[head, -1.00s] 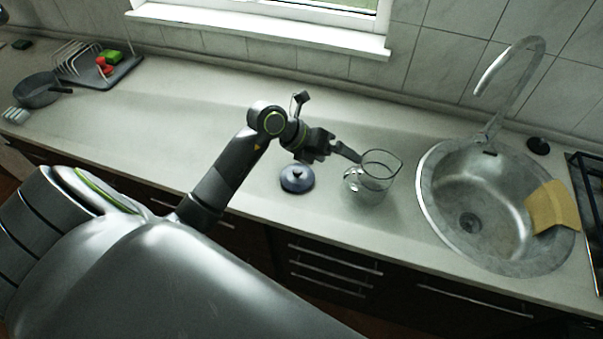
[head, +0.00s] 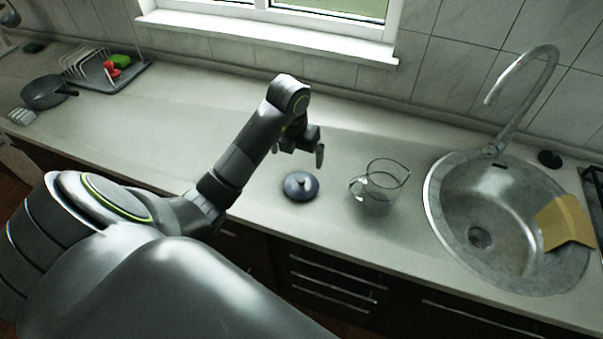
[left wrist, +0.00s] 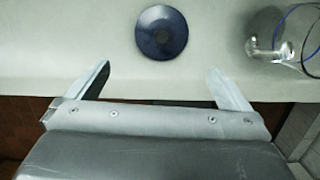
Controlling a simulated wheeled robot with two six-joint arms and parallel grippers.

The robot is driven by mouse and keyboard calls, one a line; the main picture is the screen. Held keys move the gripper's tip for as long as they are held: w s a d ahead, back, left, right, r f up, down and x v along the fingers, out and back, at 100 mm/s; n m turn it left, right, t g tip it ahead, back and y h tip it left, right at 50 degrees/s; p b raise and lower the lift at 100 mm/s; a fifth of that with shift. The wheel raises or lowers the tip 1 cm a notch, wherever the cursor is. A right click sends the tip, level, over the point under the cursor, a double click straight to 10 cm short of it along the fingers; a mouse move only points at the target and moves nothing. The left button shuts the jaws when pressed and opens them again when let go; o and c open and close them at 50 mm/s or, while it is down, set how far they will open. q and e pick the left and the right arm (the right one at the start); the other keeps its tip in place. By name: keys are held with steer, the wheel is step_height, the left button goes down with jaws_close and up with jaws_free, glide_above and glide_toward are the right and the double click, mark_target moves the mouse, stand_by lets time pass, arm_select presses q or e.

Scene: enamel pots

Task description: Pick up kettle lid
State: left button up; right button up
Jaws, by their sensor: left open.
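In the left wrist view the lid (left wrist: 161,33) is ahead of and between the two fingertips, apart from both. My left gripper (head: 298,151) is open and empty, above the worktop close to the lid, its fingers pointing down. It also shows in the left wrist view (left wrist: 158,82) with its fingers spread wide. My right gripper is not in view.
The glass jug (head: 379,187) stands just right of the lid. Further right is the round steel sink (head: 433,205) with a yellow cloth (head: 565,222). A dark pan (head: 46,92) and a dish rack (head: 88,64) are at the far left. The worktop between (head: 185,105) is clear.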

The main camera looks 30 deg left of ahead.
arm_select(q)
steer(key=b, duration=0.9)
glide_toward(301, 180)
steer(key=f, duration=0.5)
steer(key=shift+w+a, duration=0.25)
steer(key=shift+w, duration=0.1)
steer(key=shift+w+f+p, duration=0.1)
steer(key=shift+f+p, duration=0.25)
steer(key=shift+p, duration=0.15)
steer(key=f, duration=0.1)
steer(key=w+f+p, duration=0.1)
steer(key=f, duration=0.1)
steer(key=shift+d+f, duration=0.1)
steer(key=shift+f, duration=0.65)
steer(key=c, duration=0.8)
steer(key=shift+s, duration=0.1)
steer(key=c, duration=0.3)
